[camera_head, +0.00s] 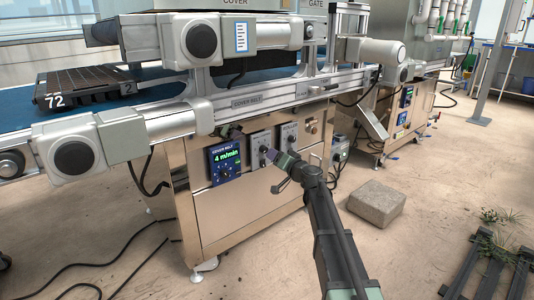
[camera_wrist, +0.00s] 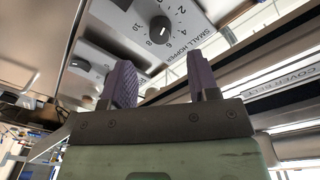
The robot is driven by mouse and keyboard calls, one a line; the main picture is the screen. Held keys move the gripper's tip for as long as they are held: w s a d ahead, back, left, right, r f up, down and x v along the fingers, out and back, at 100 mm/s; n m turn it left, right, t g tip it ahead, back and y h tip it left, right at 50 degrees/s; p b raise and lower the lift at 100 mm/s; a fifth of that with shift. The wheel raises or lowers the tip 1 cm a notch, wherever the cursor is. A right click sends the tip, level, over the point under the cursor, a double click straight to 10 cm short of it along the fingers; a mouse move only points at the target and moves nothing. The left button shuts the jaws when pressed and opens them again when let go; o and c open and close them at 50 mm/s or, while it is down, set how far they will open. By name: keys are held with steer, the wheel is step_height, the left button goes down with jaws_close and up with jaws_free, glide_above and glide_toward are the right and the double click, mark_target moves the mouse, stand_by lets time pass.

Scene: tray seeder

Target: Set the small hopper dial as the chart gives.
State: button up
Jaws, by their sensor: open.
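The small hopper dial (camera_wrist: 160,30) is a round black knob on a pale panel at the top of the wrist view. Its scale shows numbers from 2 to 10. A small white chart card (camera_head: 241,37) is on the upper housing, too small to read.
A second knob panel (camera_wrist: 90,68) lies left of the dial panel. A blue cover belt display (camera_head: 225,161) reads 4 m/min. A concrete block (camera_head: 376,203) stands on the floor right of my arm. A dark pallet (camera_head: 487,265) lies at lower right, with cables at lower left.

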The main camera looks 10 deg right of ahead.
mark_target(266, 151)
steer(key=x, duration=0.6)
steer(key=shift+w+a, duration=0.1)
steer(key=c, duration=0.9)
steer(key=m, duration=0.5)
steer(key=shift+g, duration=0.3)
steer(key=o, duration=0.9)
